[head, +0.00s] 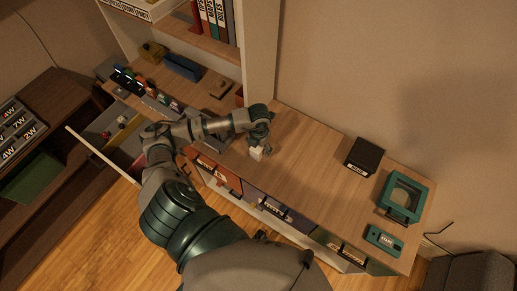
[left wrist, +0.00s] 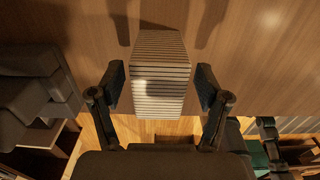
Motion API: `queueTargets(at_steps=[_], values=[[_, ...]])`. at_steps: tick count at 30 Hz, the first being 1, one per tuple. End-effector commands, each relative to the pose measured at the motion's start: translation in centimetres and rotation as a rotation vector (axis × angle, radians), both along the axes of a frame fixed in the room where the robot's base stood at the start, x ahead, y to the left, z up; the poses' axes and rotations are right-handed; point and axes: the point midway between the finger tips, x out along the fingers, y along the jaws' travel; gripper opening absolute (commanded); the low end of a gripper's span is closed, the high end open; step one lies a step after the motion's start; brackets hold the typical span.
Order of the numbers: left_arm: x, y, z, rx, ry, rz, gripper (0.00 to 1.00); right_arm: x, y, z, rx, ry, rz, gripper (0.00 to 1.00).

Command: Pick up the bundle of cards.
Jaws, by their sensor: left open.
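The bundle of cards (left wrist: 160,70) is a pale stack with dark stripes in the left wrist view, standing on the wooden top near its front edge. My left gripper (left wrist: 160,88) is open, with one finger on each side of the stack and a visible gap on both sides. In the head view the bundle is a small white block (head: 256,154) right under my left gripper (head: 260,143), which partly hides it. My right gripper does not show in either view.
The long wooden counter (head: 310,160) is clear right of the bundle, up to a black box (head: 364,156), a teal framed case (head: 402,196) and a teal device (head: 384,240). Drawers line its front. An open drawer (head: 105,135) and small items lie to the left.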

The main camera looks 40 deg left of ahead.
Motion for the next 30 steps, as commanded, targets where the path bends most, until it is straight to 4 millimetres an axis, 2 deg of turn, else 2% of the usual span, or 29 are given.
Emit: queueTargets(at_steps=[5,8,13,14,23,30], values=[[0.0,0.1,-0.1,-0.001,0.0,0.0,0.76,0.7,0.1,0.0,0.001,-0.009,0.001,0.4],[0.0,0.2,-0.1,-0.001,0.0,0.001,0.56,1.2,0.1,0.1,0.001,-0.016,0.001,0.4],[0.0,0.2,-0.1,-0.001,0.0,0.001,0.14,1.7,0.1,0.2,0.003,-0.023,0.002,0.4],[0.0,0.2,-0.1,-0.001,0.0,0.001,0.1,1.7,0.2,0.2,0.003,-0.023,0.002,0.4],[0.0,0.2,0.1,0.0,0.0,0.001,0.1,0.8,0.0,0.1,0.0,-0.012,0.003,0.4],[0.1,0.2,1.9,0.0,-0.003,0.0,0.1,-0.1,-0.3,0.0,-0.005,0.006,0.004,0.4]])
